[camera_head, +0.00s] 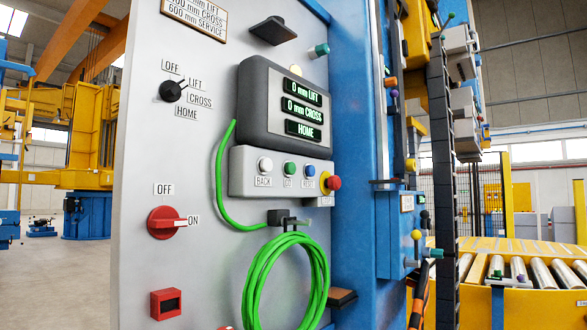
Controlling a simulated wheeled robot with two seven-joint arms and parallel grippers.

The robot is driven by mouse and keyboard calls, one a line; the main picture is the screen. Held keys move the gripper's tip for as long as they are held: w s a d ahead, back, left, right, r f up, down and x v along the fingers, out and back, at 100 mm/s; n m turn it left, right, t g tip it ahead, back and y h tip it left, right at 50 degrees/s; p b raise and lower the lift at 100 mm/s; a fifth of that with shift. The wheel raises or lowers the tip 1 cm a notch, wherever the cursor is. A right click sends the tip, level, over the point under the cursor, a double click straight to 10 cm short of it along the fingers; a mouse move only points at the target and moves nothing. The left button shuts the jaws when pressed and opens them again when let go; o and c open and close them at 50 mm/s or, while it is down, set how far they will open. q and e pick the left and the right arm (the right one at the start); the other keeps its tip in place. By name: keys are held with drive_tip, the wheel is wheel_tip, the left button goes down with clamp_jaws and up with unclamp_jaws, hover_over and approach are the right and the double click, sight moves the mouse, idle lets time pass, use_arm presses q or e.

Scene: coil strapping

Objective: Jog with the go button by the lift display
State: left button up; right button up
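The lift display (305,98) is a dark box on a grey panel, with green text reading "0 mm LIFT", "0 mm CROSS" and "HOME". Below it is a pale button box (240,172). It holds a white button (265,165) labelled BACK, a middle button (289,168) whose small label seems to read GO, and a blue button (310,170) with a label too small to read. A red mushroom button (333,183) on yellow sits at its right end. A black selector knob (172,91) points up right towards LIFT. Neither of my grippers is in view.
A red rotary switch (165,222) points to ON. A green cable (222,180) loops beside the button box and a green coil (262,275) hangs below. A roller conveyor (540,272) stands at right.

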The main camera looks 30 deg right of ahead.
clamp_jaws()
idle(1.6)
